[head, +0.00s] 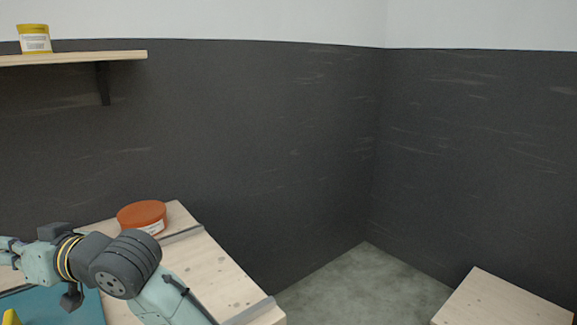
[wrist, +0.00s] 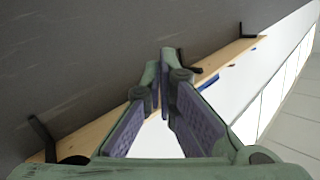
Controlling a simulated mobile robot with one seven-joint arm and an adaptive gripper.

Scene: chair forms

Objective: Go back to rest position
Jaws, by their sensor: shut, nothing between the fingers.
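My gripper (head: 10,252) is at the left edge of the head view, held above the wooden table (head: 222,272), and partly cut off by the frame. In the wrist view my gripper (wrist: 160,92) shows its two grey-green fingers with purple-grey pads, shut with nothing held. My arm crosses the lower left of the head view.
An orange-lidded tub (head: 142,214) stands on the table behind my arm. A blue surface (head: 50,306) and a yellow item (head: 11,318) lie below. A wall shelf (head: 105,57) holds a yellow tub (head: 34,38). Another wooden surface (head: 500,302) is lower right; floor between is clear.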

